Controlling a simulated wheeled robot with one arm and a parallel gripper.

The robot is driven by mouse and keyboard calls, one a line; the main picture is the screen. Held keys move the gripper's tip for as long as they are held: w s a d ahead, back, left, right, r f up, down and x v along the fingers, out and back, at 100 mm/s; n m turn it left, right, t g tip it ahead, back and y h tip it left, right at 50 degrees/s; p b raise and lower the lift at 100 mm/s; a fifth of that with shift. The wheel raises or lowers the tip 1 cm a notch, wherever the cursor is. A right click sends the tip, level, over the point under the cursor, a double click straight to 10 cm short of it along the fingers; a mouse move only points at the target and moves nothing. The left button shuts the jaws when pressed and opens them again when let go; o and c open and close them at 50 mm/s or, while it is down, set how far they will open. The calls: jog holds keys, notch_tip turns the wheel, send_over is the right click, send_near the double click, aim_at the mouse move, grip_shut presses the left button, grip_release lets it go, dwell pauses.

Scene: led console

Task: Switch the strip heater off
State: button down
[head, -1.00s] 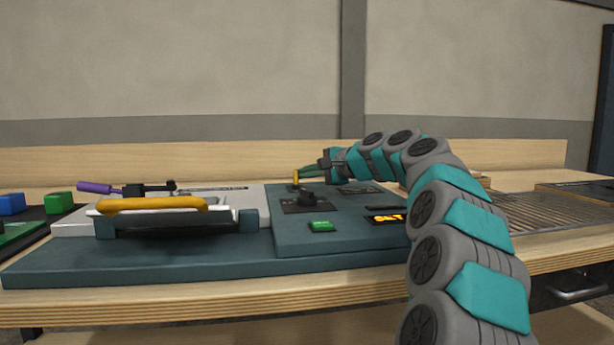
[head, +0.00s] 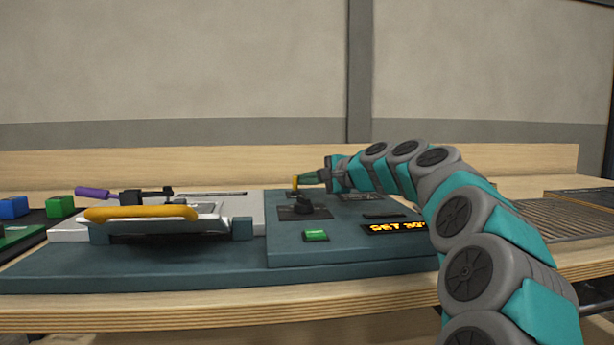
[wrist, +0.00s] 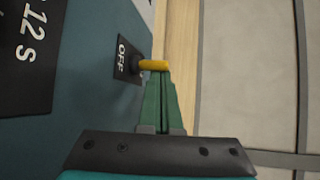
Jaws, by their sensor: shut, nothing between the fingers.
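The heater switch is a small toggle lever with a yellow tip (head: 295,182) at the back of the blue-grey console (head: 345,250). In the wrist view the yellow lever (wrist: 153,65) sticks out of a black plate (wrist: 126,60) marked OFF. My gripper (head: 304,179) is shut and empty. Its green fingertips (wrist: 160,76) are right at the lever's tip, from the right in the head view. They seem to touch it, but a small gap cannot be ruled out. The rest of the plate's lettering is hidden.
A press with a yellow handle (head: 140,212) stands left. A purple-handled tool (head: 93,193) lies behind it. A slatted grille (head: 560,215) is at right.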

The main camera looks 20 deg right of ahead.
jog(key=shift+s+a+r, duration=0.15)
jog(key=shift+s+a, duration=0.05)
jog(key=shift+a, duration=0.05)
jog(key=shift+s, duration=0.1)
jog(key=v, duration=0.7)
jog(key=shift+s+d, duration=0.15)
jog(key=shift+s, duration=0.05)
dwell(0.4)
